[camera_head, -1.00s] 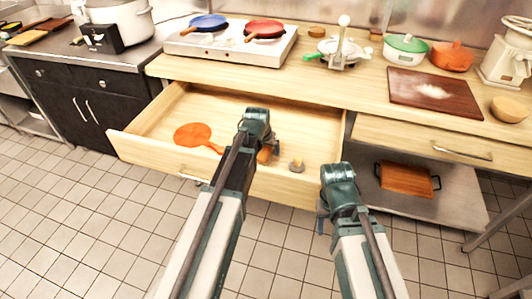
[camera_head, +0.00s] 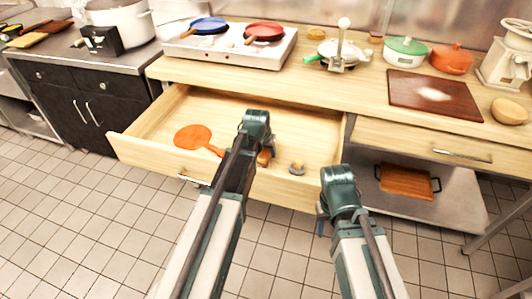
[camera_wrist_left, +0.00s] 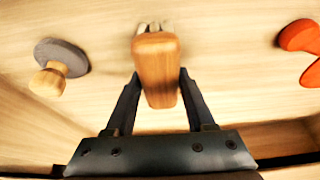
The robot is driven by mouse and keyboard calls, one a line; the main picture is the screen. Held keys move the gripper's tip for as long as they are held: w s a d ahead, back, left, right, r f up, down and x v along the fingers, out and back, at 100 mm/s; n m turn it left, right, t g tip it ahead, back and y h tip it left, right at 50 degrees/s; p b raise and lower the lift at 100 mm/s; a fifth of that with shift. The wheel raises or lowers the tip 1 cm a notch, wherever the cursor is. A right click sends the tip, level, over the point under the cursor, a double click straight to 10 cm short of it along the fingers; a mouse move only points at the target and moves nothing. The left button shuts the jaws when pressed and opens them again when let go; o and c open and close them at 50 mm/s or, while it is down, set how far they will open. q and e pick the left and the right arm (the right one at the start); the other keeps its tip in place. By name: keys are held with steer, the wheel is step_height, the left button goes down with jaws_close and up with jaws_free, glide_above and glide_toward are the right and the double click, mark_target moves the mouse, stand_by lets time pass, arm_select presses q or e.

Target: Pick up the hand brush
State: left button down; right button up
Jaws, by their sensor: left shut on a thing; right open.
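The hand brush (camera_wrist_left: 157,70) has a brown wooden body, with pale bristles partly showing at its far end in the left wrist view. It is in the open drawer (camera_head: 150,155); its wooden end (camera_head: 264,158) shows beside my left gripper in the head view. My left gripper (camera_wrist_left: 158,88) is shut on the brush, one finger on each side of the wood. Whether the brush touches the drawer floor I cannot tell. My right gripper (camera_head: 321,218) is open and empty, in front of the drawer at its right end.
An orange flat utensil (camera_head: 193,137) lies left in the drawer. A grey disc with a wooden knob (camera_head: 297,168) lies to the right of the brush. The drawer walls surround them. The counter above holds a hob (camera_head: 230,50), a cutting board (camera_head: 435,93) and pots.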

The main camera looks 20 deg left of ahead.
mark_target(266, 150)
arm_select(q)
step_height(266, 150, up, 11)
steer(key=p, duration=1)
steer(key=shift+f, duration=0.2)
steer(key=shift+f, duration=0.1)
steer(key=c, duration=0.9)
jaws_free()
steer(key=c, duration=0.5)
steer(key=shift+c, duration=0.2)
steer(key=shift+p, duration=0.3)
